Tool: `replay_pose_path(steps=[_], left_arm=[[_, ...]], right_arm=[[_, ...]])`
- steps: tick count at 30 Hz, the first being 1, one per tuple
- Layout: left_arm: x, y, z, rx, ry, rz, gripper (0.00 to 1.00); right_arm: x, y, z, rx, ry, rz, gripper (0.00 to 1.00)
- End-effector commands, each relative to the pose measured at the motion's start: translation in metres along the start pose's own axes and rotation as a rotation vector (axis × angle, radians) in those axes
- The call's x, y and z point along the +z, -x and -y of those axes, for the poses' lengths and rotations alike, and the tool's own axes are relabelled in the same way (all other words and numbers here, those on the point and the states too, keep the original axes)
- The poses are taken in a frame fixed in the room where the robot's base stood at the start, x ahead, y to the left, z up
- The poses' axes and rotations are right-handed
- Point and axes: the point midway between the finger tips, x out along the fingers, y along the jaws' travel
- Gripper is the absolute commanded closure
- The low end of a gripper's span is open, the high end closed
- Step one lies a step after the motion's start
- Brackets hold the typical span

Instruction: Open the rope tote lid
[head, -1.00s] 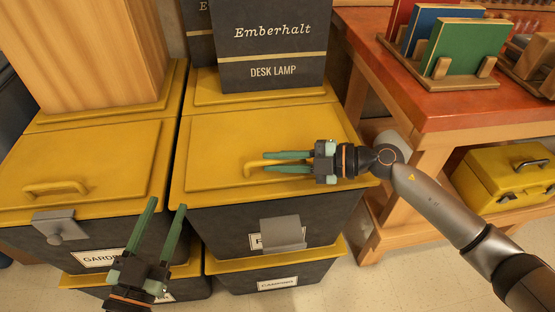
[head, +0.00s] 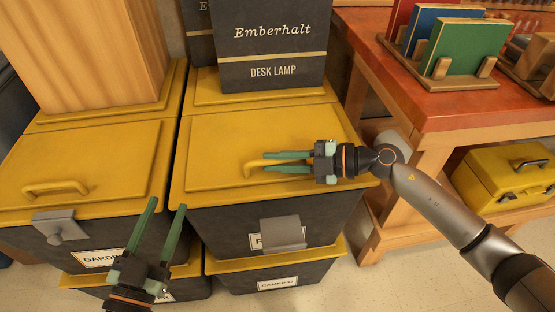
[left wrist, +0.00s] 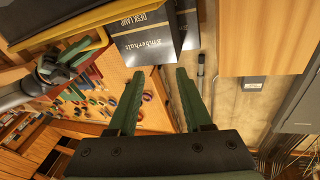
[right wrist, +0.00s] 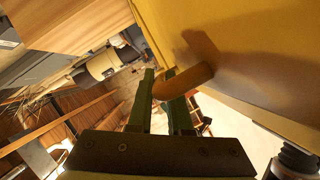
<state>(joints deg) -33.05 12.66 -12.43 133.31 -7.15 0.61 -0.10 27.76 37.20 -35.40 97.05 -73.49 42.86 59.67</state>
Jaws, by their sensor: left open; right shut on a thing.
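The rope tote (head: 330,215) is a dark bin with a yellow lid (head: 215,140) lying closed on it. Its front label starts with R and is mostly hidden behind a grey latch (head: 283,233). My right gripper (head: 264,162) is shut on the yellow lid handle (head: 250,170). The right wrist view shows the handle (right wrist: 197,78) between the fingers. My left gripper (head: 168,222) is open and empty, in front of the gap between the two tote stacks.
A Desk Lamp box (head: 268,45) stands on the rear part of the tote's top. A garden tote (head: 85,150) sits to the left, with a tall wooden block (head: 85,50) behind. A workbench (head: 430,110) stands close on the right, with a yellow toolbox (head: 500,175) on its lower shelf.

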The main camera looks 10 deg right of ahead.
Motion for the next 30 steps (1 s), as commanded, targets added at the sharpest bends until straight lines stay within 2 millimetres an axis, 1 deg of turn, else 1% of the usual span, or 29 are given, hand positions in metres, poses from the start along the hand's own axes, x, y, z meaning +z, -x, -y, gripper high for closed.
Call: replay_pose_path(steps=[4,5,6,8,11,14,15,18,21,25,30], left_arm=[[0.002,-0.001,0.001,0.0,0.009,0.028,0.5],[0.009,0.0,0.0,-0.001,0.019,0.055,0.5],[0.021,0.001,-0.002,-0.001,0.034,0.101,0.5],[0.034,0.004,-0.005,0.001,0.052,0.161,0.5],[0.06,0.013,-0.01,0.007,0.089,0.286,0.5],[0.091,0.028,-0.02,0.017,0.135,0.443,0.5],[0.103,0.036,-0.024,0.022,0.155,0.508,0.5],[0.13,0.06,-0.037,0.037,0.203,0.669,0.5],[0.145,0.081,-0.048,0.052,0.24,0.79,0.5],[0.149,0.095,-0.055,0.063,0.267,0.873,0.5],[0.138,0.097,-0.055,0.064,0.276,0.896,0.5]], right_arm=[[-0.001,0.001,-0.004,-0.003,-0.006,0.001,1.0],[-0.002,0.001,-0.005,-0.003,-0.009,0.001,1.0],[-0.002,0.002,-0.006,-0.005,-0.012,0.001,1.0],[-0.003,0.002,-0.009,-0.007,-0.02,0.001,1.0],[-0.006,0.003,-0.015,-0.014,-0.036,0.001,1.0],[-0.008,0.004,-0.022,-0.023,-0.055,0.002,1.0],[-0.009,0.004,-0.025,-0.027,-0.064,0.002,1.0],[-0.012,0.006,-0.032,-0.035,-0.088,0.003,1.0],[-0.014,0.006,-0.039,-0.046,-0.113,0.004,1.0],[-0.016,0.007,-0.047,-0.059,-0.147,0.005,1.0],[-0.019,0.009,-0.059,-0.079,-0.193,0.005,1.0]])
